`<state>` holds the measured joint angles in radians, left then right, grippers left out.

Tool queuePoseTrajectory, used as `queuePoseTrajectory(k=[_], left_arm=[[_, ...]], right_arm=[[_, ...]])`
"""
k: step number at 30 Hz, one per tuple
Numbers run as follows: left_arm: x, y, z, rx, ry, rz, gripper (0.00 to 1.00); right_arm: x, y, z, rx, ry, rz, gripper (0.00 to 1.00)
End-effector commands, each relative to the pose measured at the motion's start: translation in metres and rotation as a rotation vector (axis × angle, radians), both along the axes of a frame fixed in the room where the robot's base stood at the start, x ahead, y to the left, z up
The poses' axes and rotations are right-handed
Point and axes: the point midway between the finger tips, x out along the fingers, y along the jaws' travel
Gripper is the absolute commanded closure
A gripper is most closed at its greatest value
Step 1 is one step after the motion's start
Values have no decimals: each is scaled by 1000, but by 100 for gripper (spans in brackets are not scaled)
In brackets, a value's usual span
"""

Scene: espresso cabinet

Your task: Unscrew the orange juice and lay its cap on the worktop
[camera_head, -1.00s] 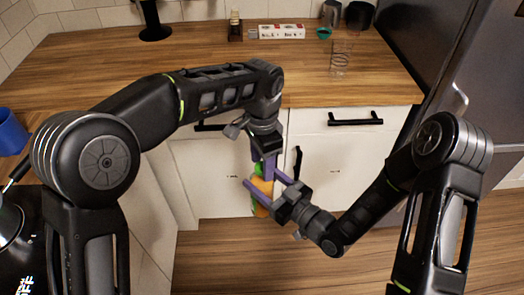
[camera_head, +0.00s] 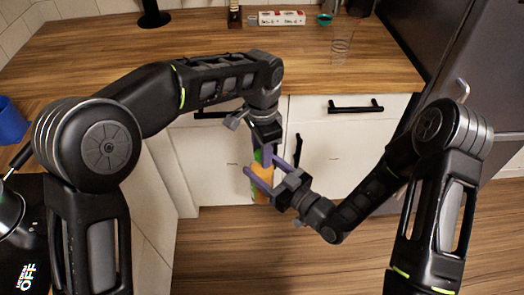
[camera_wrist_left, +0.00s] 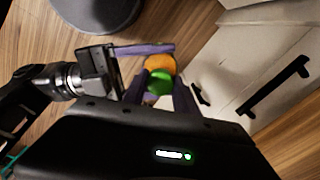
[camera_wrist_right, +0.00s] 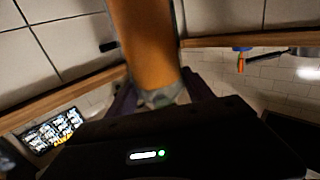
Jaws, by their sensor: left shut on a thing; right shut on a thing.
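The orange juice bottle (camera_head: 262,173) is held in the air in front of the white cabinet doors. My right gripper (camera_head: 262,180) is shut on its body. The orange body also fills the top middle of the right wrist view (camera_wrist_right: 146,40). The green cap (camera_head: 258,156) is at the top of the bottle, partly hidden by fingers. My left gripper (camera_head: 266,156) comes from above and is shut on the cap. In the left wrist view the cap (camera_wrist_left: 160,82) sits between the left fingers, directly over the orange body (camera_wrist_left: 160,64). I cannot tell whether cap and bottle are apart.
The wooden worktop (camera_head: 210,85) is mostly bare. A clear glass (camera_head: 341,46) stands at its right, with a white box (camera_head: 282,18) and a teal bowl (camera_head: 324,19) at the back. A blue container (camera_head: 12,125) is at the left. The fridge (camera_head: 450,50) is at the right.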

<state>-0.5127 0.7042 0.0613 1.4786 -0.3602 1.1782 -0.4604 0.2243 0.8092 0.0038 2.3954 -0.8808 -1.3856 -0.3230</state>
Motion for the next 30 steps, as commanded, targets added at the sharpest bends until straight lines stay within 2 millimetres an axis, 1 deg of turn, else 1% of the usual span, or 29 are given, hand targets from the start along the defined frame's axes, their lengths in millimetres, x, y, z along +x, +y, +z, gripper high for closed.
queuePoseTrajectory(k=[8,11,15,17,24,25,30], left_arm=[[1,0,0,0,-2,4,100],[1,1,0,1,-2,70,100],[1,0,1,1,-3,263,100],[1,1,1,0,-3,318,100],[1,1,1,0,-2,334,100],[1,1,1,0,-3,334,65],[1,0,1,0,-2,332,52]], right_arm=[[0,0,1,1,-3,1,100],[0,0,1,1,-3,1,100],[0,0,1,1,-3,1,100],[0,0,1,2,-2,1,100],[0,0,1,1,-2,1,100],[0,0,1,1,-2,1,100],[0,0,1,1,-2,1,100]])
